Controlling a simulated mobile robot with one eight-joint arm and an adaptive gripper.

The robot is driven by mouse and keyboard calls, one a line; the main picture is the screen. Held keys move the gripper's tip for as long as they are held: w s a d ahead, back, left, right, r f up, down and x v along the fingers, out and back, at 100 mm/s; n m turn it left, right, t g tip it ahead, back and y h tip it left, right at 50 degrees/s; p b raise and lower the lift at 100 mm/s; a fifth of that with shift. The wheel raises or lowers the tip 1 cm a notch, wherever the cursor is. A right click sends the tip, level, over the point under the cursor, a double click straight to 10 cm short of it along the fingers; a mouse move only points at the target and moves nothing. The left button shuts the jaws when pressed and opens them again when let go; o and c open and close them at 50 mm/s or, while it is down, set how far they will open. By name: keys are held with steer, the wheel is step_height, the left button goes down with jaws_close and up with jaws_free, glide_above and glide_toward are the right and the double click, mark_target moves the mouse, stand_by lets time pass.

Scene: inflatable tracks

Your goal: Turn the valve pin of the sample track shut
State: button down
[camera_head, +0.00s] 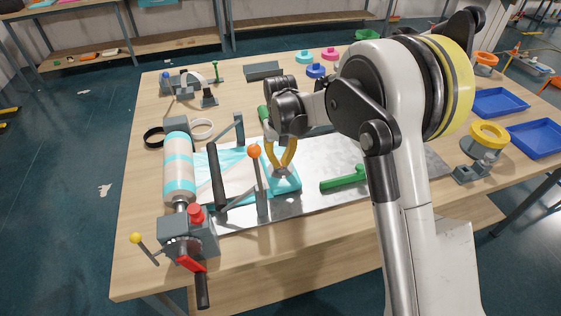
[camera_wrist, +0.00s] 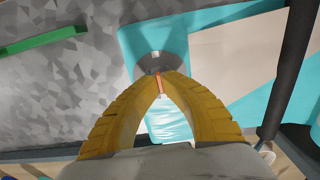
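The sample track (camera_head: 284,186), a cyan and beige sheet, lies on a grey metal plate (camera_head: 330,199) on the table. Its cyan end is under my gripper; it also shows in the wrist view (camera_wrist: 232,60). A round grey valve (camera_wrist: 160,60) sits on this cyan end. My gripper (camera_head: 282,172) points down at it with yellow fingers, which meet at their tips by the valve in the wrist view (camera_wrist: 160,76). A thin orange-red valve pin (camera_wrist: 159,85) shows between the fingertips, which appear closed on it. The pin's turn angle is hidden by the fingers.
A dark bar (camera_head: 216,175) crosses the track left of my gripper, beside a lever with an orange knob (camera_head: 254,151). A cyan and beige roll (camera_head: 179,168) stands at left. A green bar (camera_head: 344,178) lies on the plate at right.

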mark_target(281, 163)
stand_by(0.4)
steer(key=c, duration=1.6)
jaws_free()
steer(key=shift+r, duration=0.1)
step_height(281, 163, up, 12)
